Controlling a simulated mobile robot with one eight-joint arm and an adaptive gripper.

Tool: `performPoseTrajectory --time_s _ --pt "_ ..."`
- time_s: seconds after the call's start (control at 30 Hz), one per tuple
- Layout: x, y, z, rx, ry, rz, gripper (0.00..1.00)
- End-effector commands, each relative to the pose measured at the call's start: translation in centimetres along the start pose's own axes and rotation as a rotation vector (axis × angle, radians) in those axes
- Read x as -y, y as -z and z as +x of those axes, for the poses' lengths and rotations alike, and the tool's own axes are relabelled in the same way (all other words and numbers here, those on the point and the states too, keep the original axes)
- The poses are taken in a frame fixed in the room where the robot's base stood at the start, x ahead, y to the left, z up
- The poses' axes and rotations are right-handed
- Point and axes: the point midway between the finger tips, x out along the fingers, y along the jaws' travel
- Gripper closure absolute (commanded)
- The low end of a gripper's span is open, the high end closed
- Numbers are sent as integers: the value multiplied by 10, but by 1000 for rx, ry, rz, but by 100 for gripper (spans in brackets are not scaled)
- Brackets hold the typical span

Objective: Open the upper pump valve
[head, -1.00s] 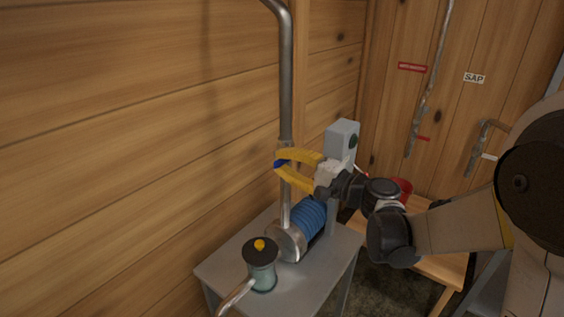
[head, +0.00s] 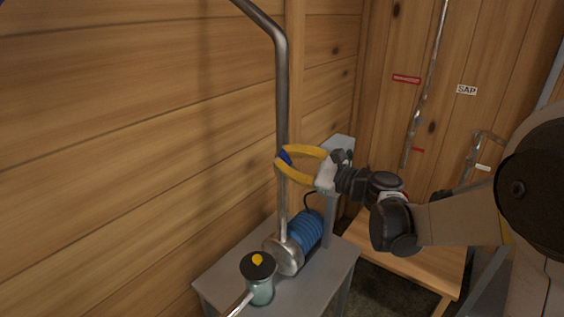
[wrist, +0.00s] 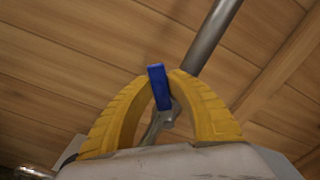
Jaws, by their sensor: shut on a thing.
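The upper pump valve shows as a small blue handle (head: 286,156) on the upright metal pipe (head: 282,105) above the pump. In the wrist view the blue handle (wrist: 158,87) stands between the tips of my yellow fingers, with a grey metal valve part below it. My gripper (head: 280,160) reaches in from the right and is shut on the blue handle. The fingers partly hide the valve body. The blue pump motor (head: 307,231) sits below on a grey stand.
The grey stand (head: 212,284) also carries a teal canister with a black lid and yellow knob (head: 258,259). A grey post (head: 330,228) rises behind the motor, close to my gripper. The plank wall is at the left. A wooden bench (head: 405,258) stands at the right.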

Motion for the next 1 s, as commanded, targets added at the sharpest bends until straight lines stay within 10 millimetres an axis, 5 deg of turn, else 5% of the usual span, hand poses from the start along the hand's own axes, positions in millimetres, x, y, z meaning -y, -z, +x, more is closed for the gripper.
performPoseTrajectory --time_s 0.5,1.0 --pt "27 6 0 0 2 418 100" --pt "34 10 0 0 1 563 100"
